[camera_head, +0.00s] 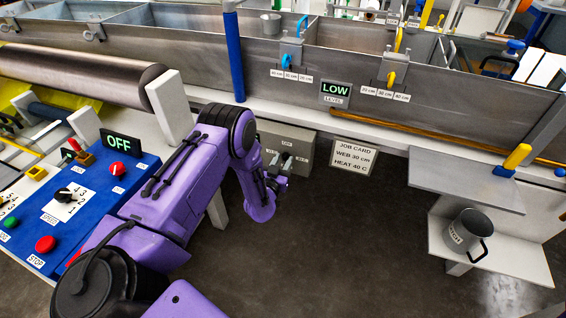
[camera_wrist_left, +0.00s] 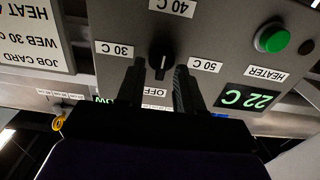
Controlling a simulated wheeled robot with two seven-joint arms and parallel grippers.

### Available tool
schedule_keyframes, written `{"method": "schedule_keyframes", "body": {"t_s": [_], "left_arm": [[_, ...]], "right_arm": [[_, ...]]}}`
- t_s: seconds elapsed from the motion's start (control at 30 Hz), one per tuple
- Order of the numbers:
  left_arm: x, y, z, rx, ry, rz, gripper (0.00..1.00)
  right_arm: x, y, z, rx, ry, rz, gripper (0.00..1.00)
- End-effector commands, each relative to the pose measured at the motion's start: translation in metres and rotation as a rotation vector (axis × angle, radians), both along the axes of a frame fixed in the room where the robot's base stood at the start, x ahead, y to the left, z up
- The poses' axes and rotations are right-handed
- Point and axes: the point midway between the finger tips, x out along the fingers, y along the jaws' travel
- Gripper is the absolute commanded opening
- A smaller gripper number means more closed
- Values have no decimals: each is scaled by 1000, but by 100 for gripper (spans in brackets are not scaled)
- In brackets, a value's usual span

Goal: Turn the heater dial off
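The heater dial (camera_wrist_left: 160,48) is a black knob on a grey panel in the left wrist view, which appears upside down. Its white mark points down in the picture toward the OFF label (camera_wrist_left: 153,92); labels 30 C, 40 C and 50 C surround it. My left gripper (camera_wrist_left: 158,80) is open, one dark finger on each side of the dial's lower part; I cannot tell whether they touch it. In the head view my left gripper (camera_head: 277,182) is at the front of the grey heater box (camera_head: 299,140), and the dial is mostly hidden there. My right gripper is not in view.
The heater panel has a green button (camera_wrist_left: 272,38) and a display reading 22 C (camera_wrist_left: 247,98). A job card (camera_head: 353,157) hangs right of the box. A blue control panel (camera_head: 90,205) stands at left. A jug (camera_head: 467,234) stands on a white shelf at right.

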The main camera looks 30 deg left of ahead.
Motion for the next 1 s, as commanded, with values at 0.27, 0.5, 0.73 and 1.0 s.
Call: {"method": "schedule_keyframes", "body": {"t_s": [0.27,0.5,0.73,1.0], "left_arm": [[0,0,0,0,0,0,0],[0,-1,-1,-17,-3,-2,0],[-1,1,-1,-113,-26,-1,0],[-1,2,-2,-336,-80,0,0]], "right_arm": [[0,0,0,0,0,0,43],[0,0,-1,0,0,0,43],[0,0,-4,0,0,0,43],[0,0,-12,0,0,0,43]]}}
